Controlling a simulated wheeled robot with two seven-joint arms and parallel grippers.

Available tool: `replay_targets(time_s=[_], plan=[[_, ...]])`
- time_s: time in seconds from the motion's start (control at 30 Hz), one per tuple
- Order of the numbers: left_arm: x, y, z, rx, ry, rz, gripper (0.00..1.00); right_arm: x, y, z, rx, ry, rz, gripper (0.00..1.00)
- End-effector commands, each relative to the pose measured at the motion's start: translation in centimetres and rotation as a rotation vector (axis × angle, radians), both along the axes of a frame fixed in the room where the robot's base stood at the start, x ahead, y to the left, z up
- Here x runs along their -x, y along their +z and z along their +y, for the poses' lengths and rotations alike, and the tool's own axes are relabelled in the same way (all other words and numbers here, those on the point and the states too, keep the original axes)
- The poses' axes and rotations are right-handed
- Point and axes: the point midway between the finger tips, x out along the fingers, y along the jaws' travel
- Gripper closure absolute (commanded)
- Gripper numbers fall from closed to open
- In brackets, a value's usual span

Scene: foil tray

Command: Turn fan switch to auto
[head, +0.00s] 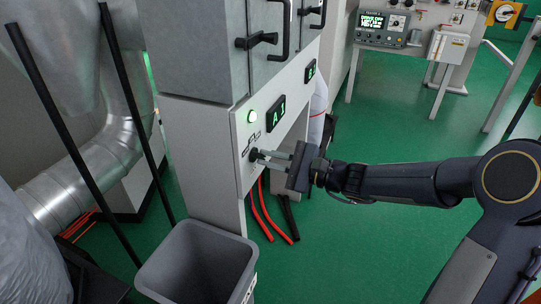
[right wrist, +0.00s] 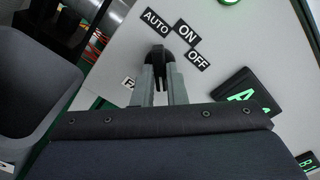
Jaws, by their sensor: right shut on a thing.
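The fan switch is a black knob (head: 253,155) low on the white panel of the cabinet. In the right wrist view the knob (right wrist: 158,54) shows between the fingertips, with labels AUTO, ON and OFF (right wrist: 187,30) around it. A further label starting "FA" (right wrist: 128,83) is partly hidden behind the fingers. My right gripper (head: 264,156) reaches in from the right and is shut on the knob; its fingers (right wrist: 160,72) also show in the wrist view. Which label the knob points at is hard to tell. My left gripper is not in view.
A lit green-white lamp (head: 252,116) and an A1 display (head: 277,114) sit above the switch. Black door handles (head: 262,40) stick out higher up. A grey bin (head: 200,262) stands below left. Red hoses (head: 265,212) hang beneath the panel. Green floor is clear behind my right arm.

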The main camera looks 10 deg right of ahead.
Motion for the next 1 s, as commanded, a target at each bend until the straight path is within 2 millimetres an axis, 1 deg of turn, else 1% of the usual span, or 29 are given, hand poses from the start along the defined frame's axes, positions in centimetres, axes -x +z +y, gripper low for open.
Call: replay_targets(time_s=[0.57,0.6,0.73,1.0], plan=[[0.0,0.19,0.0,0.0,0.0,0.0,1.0,0.03,-0.16,-0.03,-0.016,-0.001,0.027,1.0],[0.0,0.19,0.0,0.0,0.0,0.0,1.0,0.03,-0.16,-0.03,-0.016,-0.001,0.027,0.83],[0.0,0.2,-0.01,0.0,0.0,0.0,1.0,0.01,-0.12,-0.03,-0.015,-0.001,0.026,0.66],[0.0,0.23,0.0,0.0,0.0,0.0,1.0,0.03,-0.04,-0.07,-0.015,-0.001,0.024,0.66]])
